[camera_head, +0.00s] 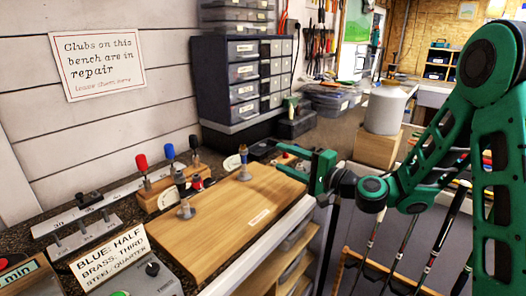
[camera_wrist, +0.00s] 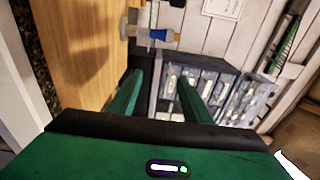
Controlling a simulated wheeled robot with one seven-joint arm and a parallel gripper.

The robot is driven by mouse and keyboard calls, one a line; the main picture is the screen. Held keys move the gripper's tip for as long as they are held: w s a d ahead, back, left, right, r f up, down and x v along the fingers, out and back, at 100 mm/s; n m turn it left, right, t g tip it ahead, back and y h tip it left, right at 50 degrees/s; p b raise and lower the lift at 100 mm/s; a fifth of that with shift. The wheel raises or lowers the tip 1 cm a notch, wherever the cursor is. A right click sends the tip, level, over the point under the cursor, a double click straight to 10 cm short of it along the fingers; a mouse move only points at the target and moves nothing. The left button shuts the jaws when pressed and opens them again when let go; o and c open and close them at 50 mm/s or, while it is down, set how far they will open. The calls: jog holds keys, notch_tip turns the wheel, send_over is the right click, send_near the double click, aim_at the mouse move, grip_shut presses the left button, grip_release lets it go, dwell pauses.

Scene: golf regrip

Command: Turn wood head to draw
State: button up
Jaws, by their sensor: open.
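No wood head can be made out for certain in either view. A light wooden board (camera_head: 222,222) lies on the bench and carries two upright fittings. The far fitting (camera_head: 243,162) has a blue band and a brass-coloured top; it also shows in the wrist view (camera_wrist: 158,36). The near fitting (camera_head: 183,196) is dark with a grey round foot. My gripper (camera_head: 287,161) is at the right of the board's far end, with its fingers pointing left. In the wrist view my gripper (camera_wrist: 157,90) is open and empty, its fingers apart and short of the blue-banded fitting.
Red (camera_head: 142,162) and blue (camera_head: 168,152) handled tools stand in a wooden block behind the board. A sign (camera_head: 112,262) reading "BLUE: HALF, BRASS: THIRD, STEEL: QUARTER" stands at front left. A drawer cabinet (camera_head: 243,80) stands behind. Club shafts (camera_head: 410,225) lean at right.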

aim_at(267, 149)
jog(key=x, duration=0.8)
jog(key=shift+w+d, duration=0.25)
jog(key=shift+w, duration=0.25)
